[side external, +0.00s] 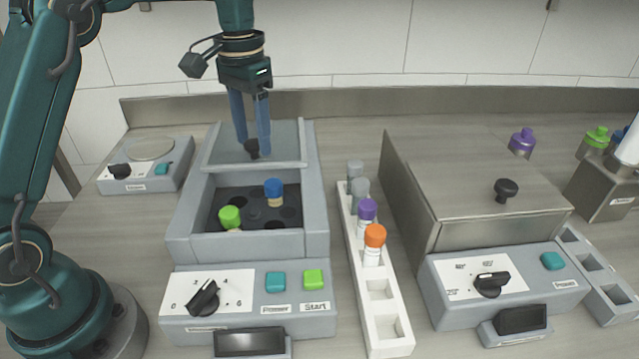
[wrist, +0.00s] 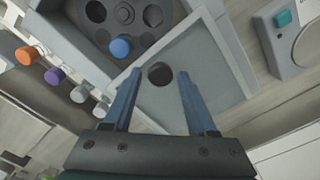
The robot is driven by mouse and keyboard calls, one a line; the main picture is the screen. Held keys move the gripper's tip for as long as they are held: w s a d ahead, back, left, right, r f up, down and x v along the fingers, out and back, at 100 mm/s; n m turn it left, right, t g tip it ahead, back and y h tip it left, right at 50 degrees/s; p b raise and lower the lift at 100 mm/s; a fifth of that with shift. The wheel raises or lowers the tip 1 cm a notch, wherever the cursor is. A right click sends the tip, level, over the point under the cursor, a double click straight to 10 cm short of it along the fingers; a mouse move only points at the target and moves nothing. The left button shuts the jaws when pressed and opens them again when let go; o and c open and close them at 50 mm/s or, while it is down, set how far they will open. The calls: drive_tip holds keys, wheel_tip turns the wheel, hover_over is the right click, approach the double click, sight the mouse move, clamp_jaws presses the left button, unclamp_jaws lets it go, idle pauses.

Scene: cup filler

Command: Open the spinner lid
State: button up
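The spinner (side external: 180,225) is a grey box with a dark well, holding a green-capped tube (side external: 229,217) and a blue-capped tube (side external: 274,188). Its grey lid (side external: 285,140) lies at the back of the box, leaving the front of the well uncovered. The lid and its black knob (wrist: 160,74) also show in the wrist view, where the dark rotor (wrist: 150,16) and the blue cap (wrist: 120,47) are visible. My gripper (side external: 252,150) points down at the lid. Its blue fingers are apart, one on each side of the knob, with gaps visible in the wrist view.
A white rack (side external: 386,309) with several capped tubes stands right of the spinner. Further right is a closed metal-lidded box (side external: 465,185) with a black knob. A small device with a round plate (side external: 151,148) stands at the back left.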

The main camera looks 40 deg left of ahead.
idle(0.3)
drive_tip(key=shift+r, duration=2.55)
drive_tip(key=shift+r, duration=0.1)
drive_tip(key=s+d+r+t, duration=0.2)
drive_tip(key=s+r, duration=0.1)
drive_tip(key=s, duration=0.2)
drive_tip(key=s+d+r+t, duration=0.1)
drive_tip(key=s+d+r, duration=0.2)
drive_tip(key=s+r, duration=0.15)
drive_tip(key=s+d+f+t, duration=0.1)
drive_tip(key=s+f+t, duration=0.1)
drive_tip(key=s+f, duration=0.6)
wheel_tip(320, 180, down, 3)
drive_tip(key=shift+s+d+f+t, duration=0.1)
drive_tip(key=shift+s+d+t, duration=0.15)
drive_tip(key=shift+t, duration=0.05)
